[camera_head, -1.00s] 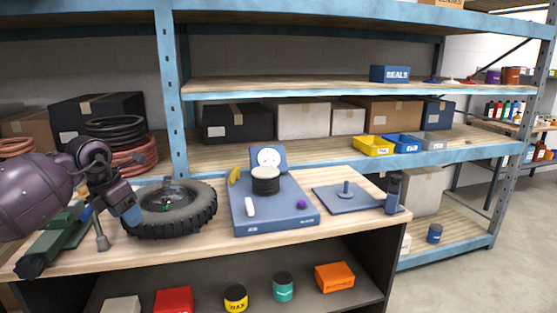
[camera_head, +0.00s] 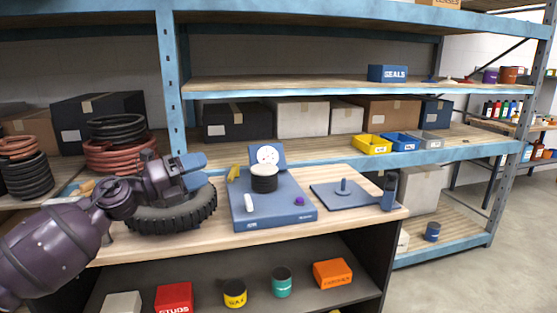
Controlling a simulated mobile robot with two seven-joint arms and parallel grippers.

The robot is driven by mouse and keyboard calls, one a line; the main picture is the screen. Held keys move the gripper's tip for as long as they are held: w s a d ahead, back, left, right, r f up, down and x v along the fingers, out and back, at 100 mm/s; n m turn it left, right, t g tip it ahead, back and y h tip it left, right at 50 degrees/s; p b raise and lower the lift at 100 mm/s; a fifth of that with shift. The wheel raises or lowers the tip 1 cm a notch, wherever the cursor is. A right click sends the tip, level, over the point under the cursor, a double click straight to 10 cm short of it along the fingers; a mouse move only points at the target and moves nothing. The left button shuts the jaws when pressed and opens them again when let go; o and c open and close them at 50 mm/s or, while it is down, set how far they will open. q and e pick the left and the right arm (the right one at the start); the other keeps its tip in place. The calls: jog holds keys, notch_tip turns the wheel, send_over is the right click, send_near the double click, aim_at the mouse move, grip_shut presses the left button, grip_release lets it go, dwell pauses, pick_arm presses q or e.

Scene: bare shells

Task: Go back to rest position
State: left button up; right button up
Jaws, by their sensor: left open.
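My left gripper (camera_head: 191,172) is above the black tyre (camera_head: 178,216), which lies flat on the wooden workbench (camera_head: 262,242). Its blue fingertips point to the right, and nothing shows between them. My left arm comes in from the lower left and covers the left end of the bench and part of the tyre. My right gripper is not in view.
A blue tray (camera_head: 270,208) with a black cylinder (camera_head: 264,178) and a dial stands right of the tyre. Further right is a flat blue plate with a post (camera_head: 343,193). Jars and boxes sit on the shelf below. Blue shelving (camera_head: 174,90) stands behind.

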pick_arm(q)
jog(key=s+a+f+n+t+y, duration=0.2)
jog(key=s+f+n+y, duration=0.15)
jog(key=f+n, duration=0.55)
jog(key=s+a+f+n+t+y, duration=0.3)
jog(key=f+n+y, duration=0.2)
jog(key=f+n, duration=0.35)
jog(key=s+a+f+n+t+y, duration=0.2)
jog(key=s+f+n+y, duration=0.2)
jog(key=f+n, duration=0.45)
jog(key=s+a+f+n+g+y, duration=0.1)
jog(key=s+f+n+g+y, duration=0.1)
jog(key=s+f, duration=0.8)
jog(key=s+a+f+n+g+y, duration=0.2)
jog(key=s+f+n+g, duration=0.2)
jog(key=s+f, duration=0.6)
jog(key=s+n, duration=0.2)
jog(key=s, duration=0.3)
jog(key=shift+s+a+n, duration=0.15)
jog(key=shift+s+n, duration=0.2)
jog(key=shift+n, duration=0.05)
